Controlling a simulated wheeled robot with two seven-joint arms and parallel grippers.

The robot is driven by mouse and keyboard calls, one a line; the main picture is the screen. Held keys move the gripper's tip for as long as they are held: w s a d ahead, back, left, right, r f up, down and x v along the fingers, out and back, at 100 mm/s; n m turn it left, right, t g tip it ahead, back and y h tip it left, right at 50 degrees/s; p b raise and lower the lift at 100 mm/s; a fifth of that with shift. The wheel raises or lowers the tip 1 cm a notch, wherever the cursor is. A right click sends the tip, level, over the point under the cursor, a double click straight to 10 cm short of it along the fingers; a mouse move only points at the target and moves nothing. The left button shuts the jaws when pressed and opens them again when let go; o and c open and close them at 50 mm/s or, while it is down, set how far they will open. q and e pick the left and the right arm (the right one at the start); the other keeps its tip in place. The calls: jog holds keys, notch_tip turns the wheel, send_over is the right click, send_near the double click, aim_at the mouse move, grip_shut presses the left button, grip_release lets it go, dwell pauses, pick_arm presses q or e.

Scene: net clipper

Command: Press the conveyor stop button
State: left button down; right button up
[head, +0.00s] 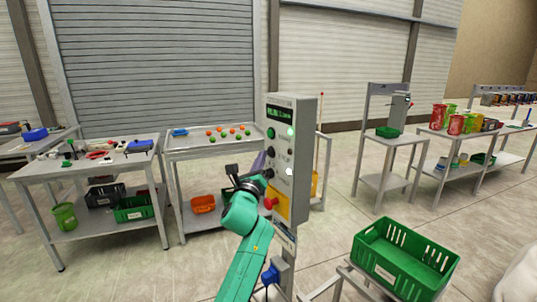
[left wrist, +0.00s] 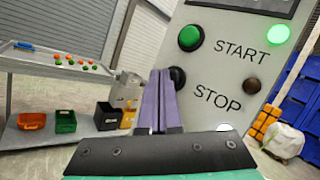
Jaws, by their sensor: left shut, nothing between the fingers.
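The grey control box (head: 284,125) stands on a post in the middle of the head view. In the left wrist view its green START button (left wrist: 190,38) is above the black STOP button (left wrist: 177,77). My left gripper (head: 260,160) is shut and empty, at the left side of the box's button face. Its purple fingers also show in the left wrist view (left wrist: 160,72), with their tips overlapping the left edge of the STOP button. I cannot tell whether they touch it. The green lamp (left wrist: 278,34) is lit and the lamp beside STOP (left wrist: 252,85) is dark. My right gripper is not in view.
A red mushroom button (head: 270,203) sits on a yellow panel lower on the box. A green crate (head: 405,258) stands at the front right. Behind are a table with coloured balls (head: 240,150) and a cluttered workbench (head: 35,168). Open floor lies between.

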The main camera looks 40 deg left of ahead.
pick_arm(q)
jog(key=shift+w+d, duration=0.15)
jog(key=shift+w, duration=0.25)
dwell(0.3)
jog(key=shift+s, duration=0.1)
jog(key=shift+s+a, duration=0.35)
jog(key=shift+s, duration=0.35)
jog(key=s, duration=0.1)
jog(key=s+a+p, duration=0.1)
jog(key=s, duration=0.1)
jog(key=s+p, duration=0.1)
jog(key=shift+s+a, duration=0.35)
jog(key=shift+a, duration=0.05)
dwell(0.5)
